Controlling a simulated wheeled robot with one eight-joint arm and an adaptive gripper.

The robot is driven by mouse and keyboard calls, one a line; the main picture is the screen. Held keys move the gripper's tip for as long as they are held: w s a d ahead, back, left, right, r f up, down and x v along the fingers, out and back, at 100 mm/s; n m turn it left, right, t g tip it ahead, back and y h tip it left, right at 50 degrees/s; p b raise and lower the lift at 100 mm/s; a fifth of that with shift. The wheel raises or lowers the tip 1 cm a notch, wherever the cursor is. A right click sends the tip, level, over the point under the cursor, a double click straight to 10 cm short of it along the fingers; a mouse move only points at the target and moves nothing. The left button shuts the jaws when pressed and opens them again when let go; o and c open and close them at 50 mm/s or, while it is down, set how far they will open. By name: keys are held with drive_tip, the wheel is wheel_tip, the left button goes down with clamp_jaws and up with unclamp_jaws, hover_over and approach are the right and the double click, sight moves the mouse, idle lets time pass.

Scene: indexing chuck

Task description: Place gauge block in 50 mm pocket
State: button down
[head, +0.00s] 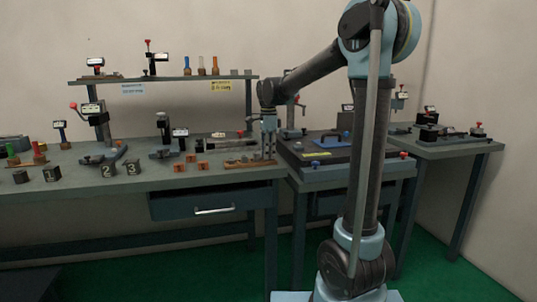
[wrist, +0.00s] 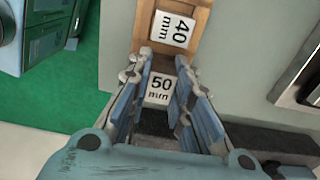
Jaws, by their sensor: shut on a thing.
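My gripper (head: 264,154) points down over a wooden pocket rack (head: 247,164) near the front edge of the bench. In the wrist view my two blue-padded fingers (wrist: 162,62) stand apart on either side of the white 50 mm label, holding the gauge block. A dark grey surface (wrist: 156,121) shows between the fingers below that label; I cannot tell if it is the block. The rack (wrist: 196,45) also carries a 40 mm label (wrist: 170,29) farther up. The 50 mm pocket and the block's seating are hidden by my fingers.
Small orange blocks (head: 190,162) and numbered dark blocks (head: 133,167) lie left of the rack. A shelf (head: 160,79) with gauges stands behind. A lower table (head: 343,172) with a dark plate is close on the right.

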drive_tip(key=shift+f, duration=0.15)
drive_tip(key=c, duration=1.4)
unclamp_jaws()
drive_tip(key=shift+c, duration=0.2)
wheel_tip(320, 180, up, 12)
drive_tip(key=s+d+f+n+t, duration=0.1)
drive_tip(key=s+d+f+n, duration=0.35)
drive_tip(key=s+d, duration=0.3)
drive_tip(key=s+d+f+n, duration=0.3)
drive_tip(key=s+d+f, duration=0.2)
drive_tip(key=s+d, duration=0.25)
drive_tip(key=s+d+f+n, duration=0.3)
drive_tip(key=s+f, duration=0.5)
drive_tip(key=f, duration=0.1)
drive_tip(key=s+d+f+n+t, duration=0.1)
drive_tip(key=s+d+f+n, duration=0.2)
drive_tip(key=s+f, duration=0.5)
drive_tip(key=shift+s+d+f+n, duration=0.25)
drive_tip(key=shift+s+f+n, duration=0.15)
drive_tip(key=shift+f+n, duration=0.45)
